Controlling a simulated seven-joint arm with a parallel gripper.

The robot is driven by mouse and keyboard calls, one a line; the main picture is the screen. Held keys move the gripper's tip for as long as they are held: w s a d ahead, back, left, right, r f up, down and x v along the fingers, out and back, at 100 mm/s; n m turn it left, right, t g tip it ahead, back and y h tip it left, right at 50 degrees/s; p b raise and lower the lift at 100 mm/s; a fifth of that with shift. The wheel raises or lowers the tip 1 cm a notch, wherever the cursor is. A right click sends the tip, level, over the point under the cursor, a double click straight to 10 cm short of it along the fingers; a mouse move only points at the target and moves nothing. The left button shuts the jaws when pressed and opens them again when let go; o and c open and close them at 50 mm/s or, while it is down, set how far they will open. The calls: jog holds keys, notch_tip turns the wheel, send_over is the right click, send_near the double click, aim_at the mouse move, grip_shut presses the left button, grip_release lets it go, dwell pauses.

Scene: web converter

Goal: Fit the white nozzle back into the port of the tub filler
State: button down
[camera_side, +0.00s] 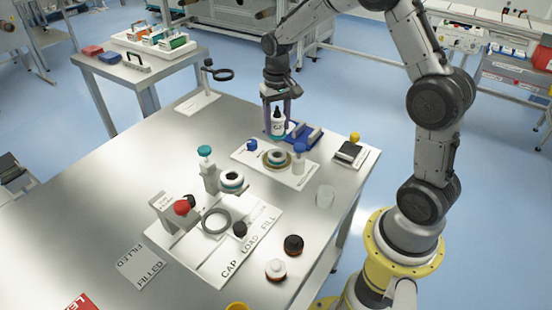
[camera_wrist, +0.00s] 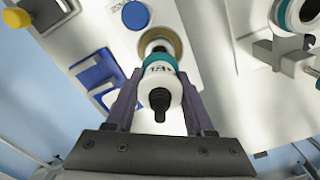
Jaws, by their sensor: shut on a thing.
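My gripper (camera_wrist: 162,104) points down and is shut on a small white bottle-like piece (camera_wrist: 160,84) with lettering and a black tip on top. The piece also shows between the fingers in the side view (camera_side: 278,127), roughly upright. It is the white part in hand; I cannot tell for certain that it is the nozzle. A round fitting with a brass-coloured ring (camera_side: 277,158) sits on a white plate just in front of it. In the wrist view the held piece overlaps this ring (camera_wrist: 175,44).
A teal-topped stand (camera_side: 205,168), a clear cup (camera_side: 325,196) and a black-and-white box (camera_side: 351,153) are around. The table's left part is mostly clear.

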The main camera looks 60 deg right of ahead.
jog(key=shift+r, duration=0.6)
jog(key=shift+s, duration=0.15)
jog(key=a+r+n, duration=0.3)
jog(key=a+r, duration=0.1)
jog(key=a, duration=0.5)
jog(key=a+r+n, duration=0.3)
jog(key=a+r, duration=0.1)
jog(key=a, duration=0.6)
jog(key=shift+a+r, duration=0.25)
jog(key=shift+r, duration=0.15)
jog(key=shift+f, duration=0.1)
jog(key=shift+f, duration=2.75)
